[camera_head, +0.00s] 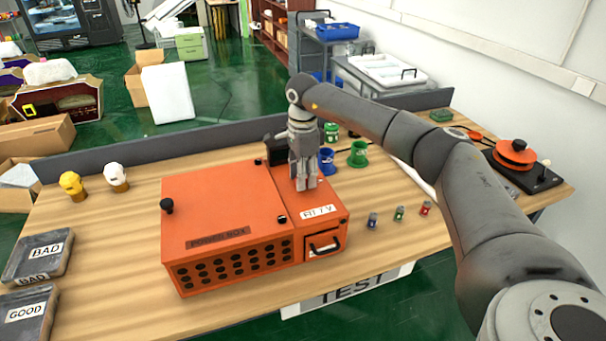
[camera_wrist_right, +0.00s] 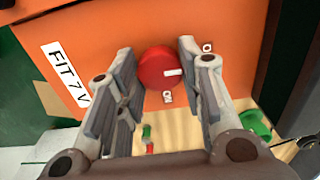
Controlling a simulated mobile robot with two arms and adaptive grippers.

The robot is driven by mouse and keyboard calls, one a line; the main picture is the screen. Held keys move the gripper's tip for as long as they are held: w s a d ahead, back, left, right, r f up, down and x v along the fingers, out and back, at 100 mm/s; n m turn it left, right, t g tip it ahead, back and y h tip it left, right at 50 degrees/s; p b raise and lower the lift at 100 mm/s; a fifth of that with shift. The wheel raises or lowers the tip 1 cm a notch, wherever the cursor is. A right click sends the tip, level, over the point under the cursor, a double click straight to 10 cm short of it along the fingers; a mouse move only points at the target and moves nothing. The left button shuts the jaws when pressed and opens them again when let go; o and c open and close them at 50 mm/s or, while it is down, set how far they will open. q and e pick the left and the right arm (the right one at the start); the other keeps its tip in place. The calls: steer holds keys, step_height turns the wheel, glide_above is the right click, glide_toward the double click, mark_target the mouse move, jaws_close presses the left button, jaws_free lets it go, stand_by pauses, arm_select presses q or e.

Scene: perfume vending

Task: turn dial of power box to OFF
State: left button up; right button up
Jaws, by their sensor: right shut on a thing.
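The orange power box (camera_head: 225,205) stands on the wooden table, with a black knob on its lid and a small drawer at its front right. My right gripper (camera_head: 306,186) points down onto the box's right part and hides the dial in the head view. In the right wrist view the red dial (camera_wrist_right: 156,70) sits between the two fingers of my right gripper (camera_wrist_right: 161,62), which is shut on it. The dial's white mark points right, towards a label partly hidden by a finger. An "ON" label (camera_wrist_right: 167,97) lies just below the dial. My left gripper is not in view.
Blue (camera_head: 326,162) and green (camera_head: 358,155) cups stand behind the box. Small coloured parts (camera_head: 399,213) lie to its right. Yellow (camera_head: 72,184) and white (camera_head: 116,176) bulbs and the BAD tray (camera_head: 22,261) and GOOD tray (camera_head: 45,300) are at the left.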

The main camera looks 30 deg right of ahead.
steer(key=o, duration=1.1)
steer(key=shift+c, duration=0.2)
steer(key=shift+r, duration=0.15)
step_height(320, 180, up, 12)
steer(key=shift+f, duration=0.2)
